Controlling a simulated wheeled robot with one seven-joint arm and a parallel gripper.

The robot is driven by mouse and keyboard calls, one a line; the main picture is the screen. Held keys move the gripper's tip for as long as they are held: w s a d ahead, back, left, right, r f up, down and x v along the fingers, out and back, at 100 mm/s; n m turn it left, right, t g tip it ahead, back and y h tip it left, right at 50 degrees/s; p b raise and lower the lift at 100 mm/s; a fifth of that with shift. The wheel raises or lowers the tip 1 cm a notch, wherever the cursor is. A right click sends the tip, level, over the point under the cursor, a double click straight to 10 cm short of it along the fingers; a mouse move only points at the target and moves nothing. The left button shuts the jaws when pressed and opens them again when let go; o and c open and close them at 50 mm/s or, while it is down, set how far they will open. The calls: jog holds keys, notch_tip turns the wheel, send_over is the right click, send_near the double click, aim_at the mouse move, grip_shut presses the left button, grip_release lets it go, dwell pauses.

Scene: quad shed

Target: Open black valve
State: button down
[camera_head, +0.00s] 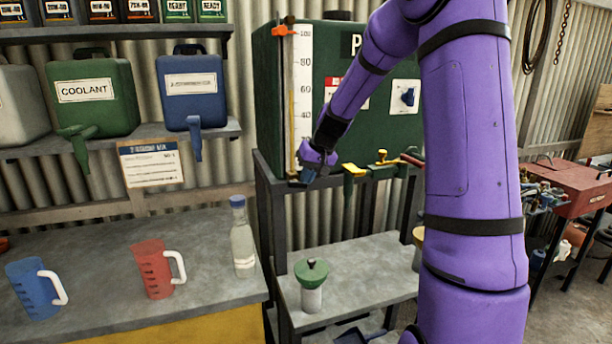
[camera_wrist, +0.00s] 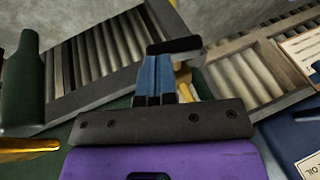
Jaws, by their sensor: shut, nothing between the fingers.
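The large green tank (camera_head: 270,95) stands on a dark frame at the back, with a white level gauge (camera_head: 302,95) on its front. A yellow tap (camera_head: 381,158) and a dark lever with red (camera_head: 411,160) sit at its lower front. I cannot tell which of these is the black valve. My gripper (camera_head: 306,174) is at the foot of the gauge, left of the yellow tap. In the wrist view my gripper (camera_wrist: 172,50) has its blue fingers together and empty. A yellow part (camera_wrist: 187,84) shows behind them.
A green-lidded jar (camera_head: 311,285) stands on the low shelf below the tank. The bench at left holds a blue jug (camera_head: 36,287), a red jug (camera_head: 152,268) and a bottle (camera_head: 242,238). Coolant (camera_head: 92,98) and blue (camera_head: 191,90) containers sit on the wall shelf.

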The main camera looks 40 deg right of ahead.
jog(key=shift+d+f+y, duration=0.15)
jog(key=shift+d+y, duration=0.05)
jog(key=shift+y, duration=0.3)
jog(key=shift+s+d+f, duration=0.1)
jog(key=shift+d+f, duration=0.1)
jog(key=shift+f, duration=0.75)
jog(key=shift+s+d+f, duration=0.1)
jog(key=shift+d+f, duration=0.1)
jog(key=shift+f, duration=0.75)
jog(key=shift+w+a, duration=0.1)
jog(key=shift+a, duration=0.05)
dwell(0.4)
